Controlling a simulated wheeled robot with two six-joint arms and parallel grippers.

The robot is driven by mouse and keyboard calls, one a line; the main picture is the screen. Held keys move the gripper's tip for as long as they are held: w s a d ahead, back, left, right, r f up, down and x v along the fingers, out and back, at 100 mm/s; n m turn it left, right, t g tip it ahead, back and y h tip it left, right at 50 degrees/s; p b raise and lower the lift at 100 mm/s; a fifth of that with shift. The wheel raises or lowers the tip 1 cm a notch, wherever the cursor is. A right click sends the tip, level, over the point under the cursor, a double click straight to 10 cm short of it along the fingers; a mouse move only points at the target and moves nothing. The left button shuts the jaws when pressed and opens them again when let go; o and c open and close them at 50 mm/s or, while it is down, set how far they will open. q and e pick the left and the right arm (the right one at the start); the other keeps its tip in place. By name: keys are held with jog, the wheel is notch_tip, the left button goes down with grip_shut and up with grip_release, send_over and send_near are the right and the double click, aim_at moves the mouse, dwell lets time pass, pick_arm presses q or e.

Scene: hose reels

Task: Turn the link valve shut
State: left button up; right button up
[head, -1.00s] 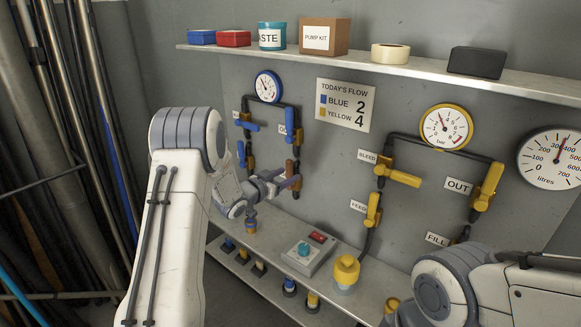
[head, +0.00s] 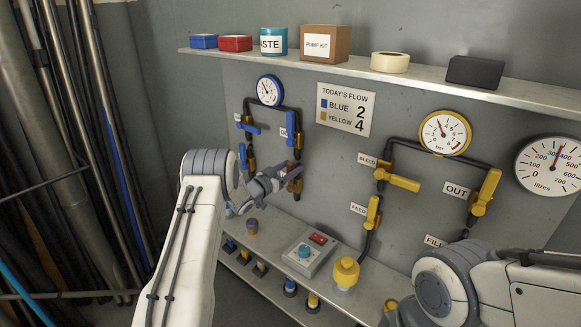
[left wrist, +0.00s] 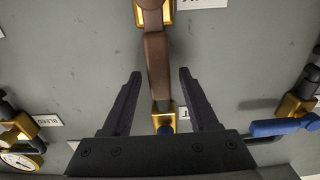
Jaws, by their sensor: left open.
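The brown valve handle (left wrist: 158,65) is in the left wrist view, pointing along the pipe between brass fittings. No label reading "link" is legible, so I cannot confirm it is the link valve. My left gripper (left wrist: 160,85) is open, with one dark finger on each side of the handle and a visible gap on both sides. In the head view, my left gripper (head: 290,174) is at the right pipe of the blue panel and partly hides the brown handle (head: 298,186). My right gripper is out of view; only my right arm shows at the lower right.
Blue handles (head: 250,127) sit close by on the same loop, under a blue gauge (head: 269,90). Yellow valves (head: 397,180) are further right. Below, a ledge holds a control box (head: 307,254) and a yellow knob (head: 345,272). A shelf (head: 420,75) with boxes runs above.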

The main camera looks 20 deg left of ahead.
pick_arm(q)
jog(key=shift+w+d, duration=0.1)
jog(key=shift+w, duration=0.1)
jog(key=shift+c, duration=0.3)
grip_shut()
dwell(1.1)
